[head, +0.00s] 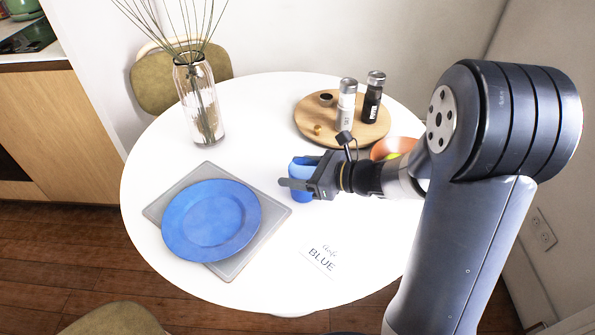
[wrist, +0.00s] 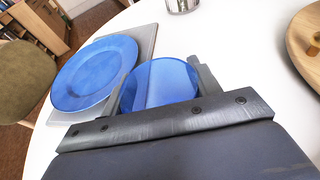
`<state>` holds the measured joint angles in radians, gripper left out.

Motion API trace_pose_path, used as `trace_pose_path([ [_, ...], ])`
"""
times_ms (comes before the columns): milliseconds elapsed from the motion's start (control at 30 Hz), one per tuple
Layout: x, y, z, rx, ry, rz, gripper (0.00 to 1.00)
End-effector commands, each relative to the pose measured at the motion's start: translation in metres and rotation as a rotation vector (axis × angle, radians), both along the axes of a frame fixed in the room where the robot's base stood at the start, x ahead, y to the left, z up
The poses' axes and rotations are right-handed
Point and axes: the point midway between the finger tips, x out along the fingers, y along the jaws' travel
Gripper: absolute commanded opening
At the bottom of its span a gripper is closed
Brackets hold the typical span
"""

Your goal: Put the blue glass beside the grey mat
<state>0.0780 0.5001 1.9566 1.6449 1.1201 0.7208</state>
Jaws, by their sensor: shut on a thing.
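The blue glass (head: 301,168) is between the fingers of my gripper (head: 297,186), which is shut on it. In the wrist view the glass (wrist: 160,84) shows between the two fingers (wrist: 160,88). The glass looks upright, just right of the grey mat's right corner in the head view; I cannot tell whether its base touches the table. The grey mat (head: 273,212) lies on the white table with a blue plate (head: 211,220) on it. The mat (wrist: 147,42) and plate (wrist: 95,73) also show left of the glass in the wrist view. My gripper hides part of the glass.
A round wooden board (head: 310,127) at the back right bears two shakers (head: 346,102). A glass vase with stems (head: 199,105) stands at the back left. An orange bowl (head: 392,147) is partly behind my arm. A card reading "BLUE" (head: 319,257) lies in front; bare table surrounds it.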

Motion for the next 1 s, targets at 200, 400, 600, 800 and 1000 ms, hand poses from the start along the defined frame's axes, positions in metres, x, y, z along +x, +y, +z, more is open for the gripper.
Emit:
trace_pose_path([
  [200,0.0,0.0,-0.003,0.0,0.0,0.0,0.62],
  [400,0.0,0.0,-0.003,0.0,0.0,0.0,0.78],
  [600,0.0,0.0,-0.003,0.0,0.0,0.0,0.8],
  [800,-0.001,-0.002,0.003,0.0,0.0,-0.001,0.8],
  [1000,-0.012,-0.031,0.012,0.0,-0.001,-0.006,0.8],
])
